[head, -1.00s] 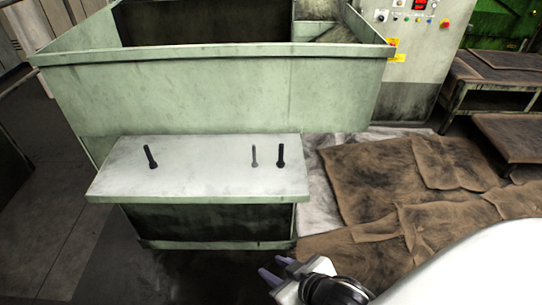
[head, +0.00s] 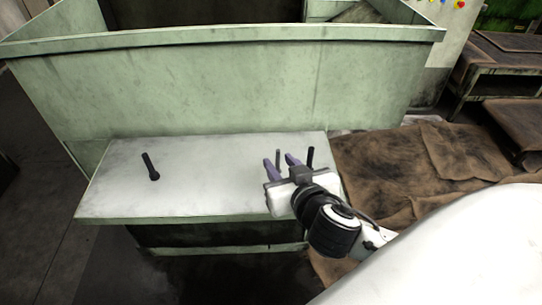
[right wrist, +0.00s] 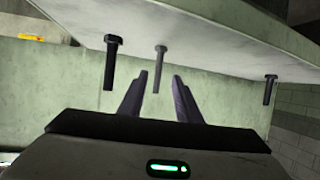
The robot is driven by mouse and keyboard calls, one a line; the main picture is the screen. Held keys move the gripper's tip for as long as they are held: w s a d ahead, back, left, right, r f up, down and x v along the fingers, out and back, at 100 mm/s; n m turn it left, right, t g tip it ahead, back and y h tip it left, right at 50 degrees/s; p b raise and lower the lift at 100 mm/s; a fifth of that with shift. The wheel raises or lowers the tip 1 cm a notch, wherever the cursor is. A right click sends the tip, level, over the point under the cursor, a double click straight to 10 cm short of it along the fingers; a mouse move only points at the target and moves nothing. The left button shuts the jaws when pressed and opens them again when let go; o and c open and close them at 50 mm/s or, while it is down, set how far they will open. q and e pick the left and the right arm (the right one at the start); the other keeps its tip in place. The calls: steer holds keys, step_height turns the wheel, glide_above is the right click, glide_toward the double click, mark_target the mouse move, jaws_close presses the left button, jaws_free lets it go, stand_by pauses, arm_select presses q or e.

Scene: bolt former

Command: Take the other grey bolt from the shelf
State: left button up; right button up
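The grey bolt (head: 278,157) stands upright on the light shelf (head: 205,180), near its right end. My right gripper (head: 281,164) is open and its two fingers point toward the grey bolt. In the right wrist view, which is upside down, the grey bolt (right wrist: 160,62) shows ahead, between the lines of the open fingers (right wrist: 157,98); I cannot tell whether its tip lies within them. A dark bolt (head: 310,157) stands close to the right of the grey one. Another dark bolt (head: 150,167) stands apart at the shelf's left. My left gripper is out of view.
The green machine wall (head: 220,90) rises behind the shelf. Brown matting (head: 385,165) lies on the floor to the right. A low table (head: 500,75) stands at the far right. The middle of the shelf is clear.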

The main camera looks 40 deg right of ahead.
mark_target(273, 162)
steer(key=x, duration=0.7)
steer(key=shift+w+d, duration=0.15)
steer(key=shift+d, duration=0.1)
jaws_close()
